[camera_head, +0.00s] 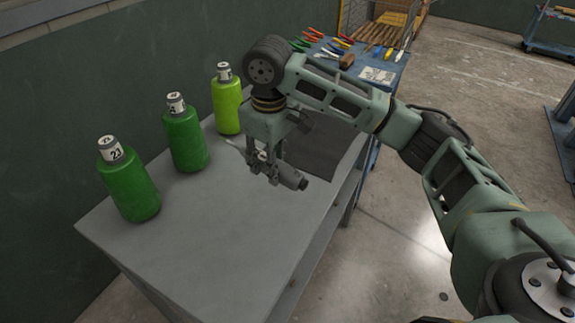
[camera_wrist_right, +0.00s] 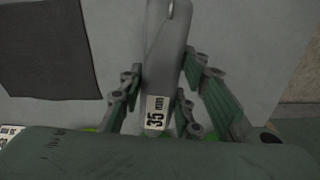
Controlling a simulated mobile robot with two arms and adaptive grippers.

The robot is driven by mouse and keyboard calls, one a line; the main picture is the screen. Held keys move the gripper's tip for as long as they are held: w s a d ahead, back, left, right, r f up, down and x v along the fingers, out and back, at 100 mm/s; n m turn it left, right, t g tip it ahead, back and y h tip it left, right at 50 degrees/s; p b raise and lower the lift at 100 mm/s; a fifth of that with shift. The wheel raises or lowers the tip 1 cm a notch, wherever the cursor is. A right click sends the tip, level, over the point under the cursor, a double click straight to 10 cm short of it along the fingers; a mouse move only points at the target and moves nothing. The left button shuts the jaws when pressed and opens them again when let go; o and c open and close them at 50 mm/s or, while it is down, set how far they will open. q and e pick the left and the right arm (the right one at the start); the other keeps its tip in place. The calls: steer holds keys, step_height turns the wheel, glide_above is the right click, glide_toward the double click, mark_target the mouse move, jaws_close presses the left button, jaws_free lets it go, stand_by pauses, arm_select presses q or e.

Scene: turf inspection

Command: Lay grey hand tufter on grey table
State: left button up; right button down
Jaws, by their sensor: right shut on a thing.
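The grey hand tufter (camera_head: 290,179) is in my right gripper (camera_head: 267,177), over the grey table (camera_head: 232,252). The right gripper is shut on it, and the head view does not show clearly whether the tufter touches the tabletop. In the right wrist view the tufter (camera_wrist_right: 164,62) lies between the two fingers of the right gripper (camera_wrist_right: 160,92), with a white "35 mm" label facing the camera. The table's grey top (camera_wrist_right: 120,20) shows beyond it. My left gripper is not in view.
Two dark green bottles (camera_head: 128,182) (camera_head: 185,137) and a lime green bottle (camera_head: 227,102) stand along the table's wall side. A dark mat (camera_head: 318,150) lies at the far end. A blue bench (camera_head: 385,92) with several hand tools stands beyond. The near tabletop is clear.

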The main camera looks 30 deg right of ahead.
steer(key=shift+w+d+f+n+g, duration=0.15)
steer(key=shift+w+d+f+n, duration=0.2)
steer(key=shift+f, duration=0.25)
steer(key=shift+w+d+f+n+g, duration=0.2)
steer(key=shift+w+f+n, duration=0.2)
steer(key=shift+f, duration=0.2)
steer(key=p, duration=0.2)
glide_above(244, 226)
step_height(244, 226, down, 6)
step_height(244, 226, down, 4)
steer(key=shift+r+p, duration=0.1)
steer(key=shift+p, duration=0.45)
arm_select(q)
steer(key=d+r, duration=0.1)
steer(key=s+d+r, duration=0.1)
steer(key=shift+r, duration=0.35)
arm_select(e)
steer(key=shift+f, duration=0.2)
steer(key=shift+f, duration=0.15)
steer(key=c, duration=1.3)
jaws_free()
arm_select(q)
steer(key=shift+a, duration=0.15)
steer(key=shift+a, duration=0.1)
